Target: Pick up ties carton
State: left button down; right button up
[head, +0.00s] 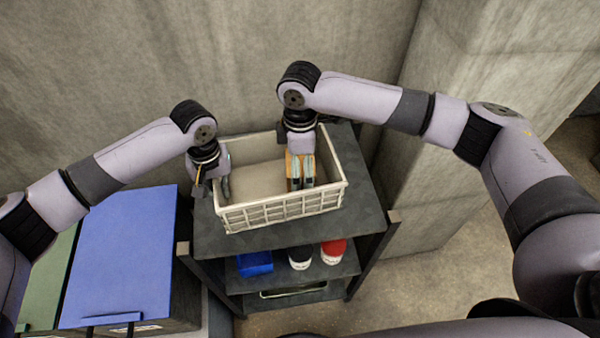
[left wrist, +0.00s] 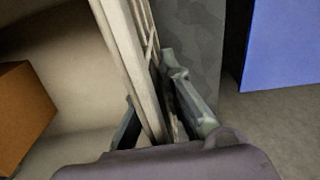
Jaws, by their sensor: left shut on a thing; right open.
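An orange-brown carton (head: 289,168), which I take as the ties carton, is inside a cream slatted crate (head: 285,210), right of its middle. It also shows at the left edge of the left wrist view (left wrist: 22,115). My right gripper (head: 302,184) is open, reaching down into the crate at the carton and hiding much of it; I cannot tell if they touch. My left gripper (head: 212,188) is shut on the crate's left wall, one finger on each side; this wall shows between its fingers in the left wrist view (left wrist: 140,70).
The crate stands on the dark top of a shelf rack (head: 362,205). A lower shelf holds a blue box (head: 255,263) and red (head: 334,247) and white-and-black (head: 300,256) items. A blue-lidded bin (head: 120,250) stands left. Concrete walls are behind and right.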

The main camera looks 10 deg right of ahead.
jog(key=shift+f, duration=0.1)
jog(key=shift+c, duration=0.3)
jog(key=c, duration=1.4)
